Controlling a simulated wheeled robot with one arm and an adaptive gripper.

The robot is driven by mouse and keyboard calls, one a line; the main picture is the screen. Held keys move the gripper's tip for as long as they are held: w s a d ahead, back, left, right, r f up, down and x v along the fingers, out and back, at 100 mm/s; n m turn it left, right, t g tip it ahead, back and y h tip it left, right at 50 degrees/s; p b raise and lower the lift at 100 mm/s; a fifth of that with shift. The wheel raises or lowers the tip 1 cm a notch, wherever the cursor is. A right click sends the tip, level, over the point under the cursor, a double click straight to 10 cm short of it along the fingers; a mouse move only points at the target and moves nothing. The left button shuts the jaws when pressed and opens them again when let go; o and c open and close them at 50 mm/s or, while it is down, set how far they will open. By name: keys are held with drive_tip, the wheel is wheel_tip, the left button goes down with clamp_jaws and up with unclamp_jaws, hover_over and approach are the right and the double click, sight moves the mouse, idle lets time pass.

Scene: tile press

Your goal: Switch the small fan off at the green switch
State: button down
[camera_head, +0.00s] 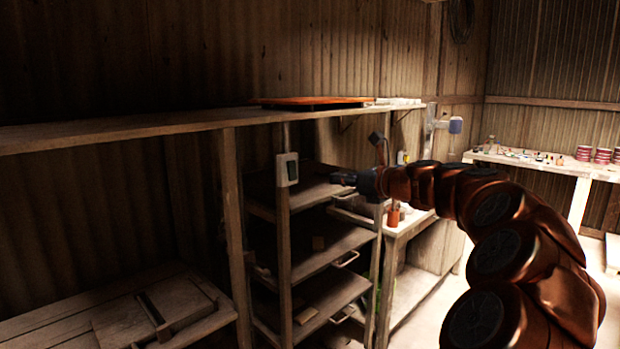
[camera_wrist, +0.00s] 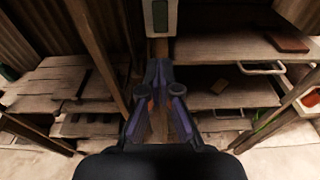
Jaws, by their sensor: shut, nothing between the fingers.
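A pale switch box (camera_head: 287,169) with a dark greenish face is fixed to a wooden post of the shelf rack. In the wrist view the switch box (camera_wrist: 160,18) is at the top middle, its upper end cut off by the frame edge. My gripper (camera_head: 336,177) is shut and empty, to the right of the switch box and apart from it. In the wrist view the fingertips of my gripper (camera_wrist: 159,66) meet below the switch box. I cannot make out the small fan with certainty in either view.
The shelf rack (camera_head: 325,240) has several levels around the post. A long plank shelf (camera_head: 190,122) runs above the switch box. A low wooden bench (camera_head: 60,320) stands at the left. A workbench with small items (camera_head: 545,165) is at the far right.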

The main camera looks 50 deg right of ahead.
sight(294, 176)
drive_tip(key=w, duration=0.4)
drive_tip(key=w+f+p, duration=0.1)
drive_tip(key=w, duration=0.4)
drive_tip(key=w+f+p, duration=0.1)
drive_tip(key=w, duration=0.3)
drive_tip(key=shift+w+d+f, duration=0.1)
drive_tip(key=shift+w+d, duration=0.05)
drive_tip(key=shift+w, duration=0.2)
